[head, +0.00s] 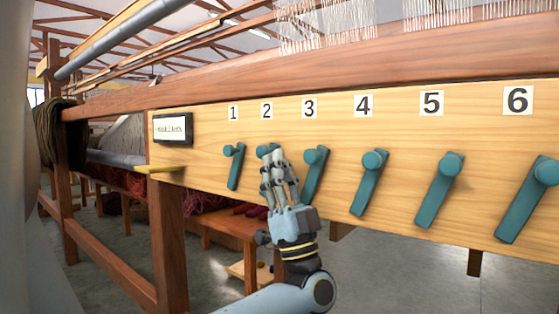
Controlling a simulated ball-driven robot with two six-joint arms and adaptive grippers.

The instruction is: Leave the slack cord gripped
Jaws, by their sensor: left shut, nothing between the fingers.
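A pale wooden board (400,125) carries a row of teal levers numbered 1 to 6. My left gripper (272,160) is shut with nothing between its fingers. It points up in front of lever 2 (264,149) and hides most of it; I cannot tell whether they touch. Lever 3 (314,175) is just right of the gripper, and lever 1 (235,167) is to its left. Levers 4 (369,183), 5 (440,190) and 6 (528,201) hang tilted farther right. I cannot make out a slack cord. My right gripper is out of view.
A dark framed label (173,128) is on the board's left end, above a small yellow ledge (166,169). The wooden loom frame (168,245) stands at left, with dark yarn (47,130) hung on it. A low wooden bench (232,225) is behind the gripper. Grey floor is open at lower right.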

